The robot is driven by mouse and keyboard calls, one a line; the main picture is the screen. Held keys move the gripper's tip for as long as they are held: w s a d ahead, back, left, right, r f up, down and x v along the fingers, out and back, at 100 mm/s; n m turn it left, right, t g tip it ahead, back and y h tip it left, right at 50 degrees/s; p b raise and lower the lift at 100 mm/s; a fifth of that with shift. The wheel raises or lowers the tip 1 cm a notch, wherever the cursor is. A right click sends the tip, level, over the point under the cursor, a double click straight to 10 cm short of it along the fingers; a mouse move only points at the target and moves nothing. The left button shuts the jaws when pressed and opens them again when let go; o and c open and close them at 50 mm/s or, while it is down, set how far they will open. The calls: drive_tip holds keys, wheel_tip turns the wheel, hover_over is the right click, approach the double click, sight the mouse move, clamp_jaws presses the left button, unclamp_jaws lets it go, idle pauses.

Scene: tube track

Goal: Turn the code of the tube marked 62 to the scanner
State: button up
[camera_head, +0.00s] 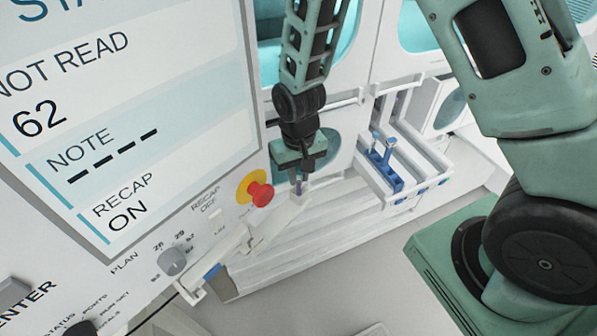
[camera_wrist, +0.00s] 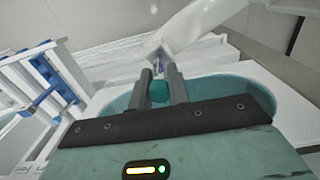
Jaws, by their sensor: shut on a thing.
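My gripper (camera_head: 298,165) points down over a pale track beside the screen panel, its fingers closed around a small tube. The tube's purple part (camera_head: 299,187) shows below the fingertips. In the wrist view my gripper (camera_wrist: 168,72) has the purple part (camera_wrist: 159,63) between its fingertips. The fingers hide much of the tube, and I cannot make out its number or code. The screen (camera_head: 120,110) reads "NOT READ", "62", a dashed "NOTE" and "RECAP ON". I cannot make out which part is the scanner.
A blue rack (camera_head: 385,176) with blue-topped pieces stands in a white frame right of my gripper. A red knob on yellow (camera_head: 256,190) and a grey dial (camera_head: 172,262) are on the panel at left. A white angled piece (camera_head: 270,228) lies close below the gripper. Grey floor is clear in front.

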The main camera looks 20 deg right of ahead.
drive_tip(key=shift+m+p, duration=0.3)
drive_tip(key=shift+m, duration=1.4)
drive_tip(key=shift+m+p, duration=0.45)
drive_tip(key=shift+m, duration=0.95)
drive_tip(key=shift+d+r+m+p, duration=0.1)
drive_tip(key=shift+m+p, duration=0.3)
drive_tip(key=shift+m, duration=1)
drive_tip(key=m+p, duration=0.1)
drive_tip(key=m, duration=0.1)
drive_tip(key=shift+s+m, duration=0.1)
drive_tip(key=shift+m, duration=0.3)
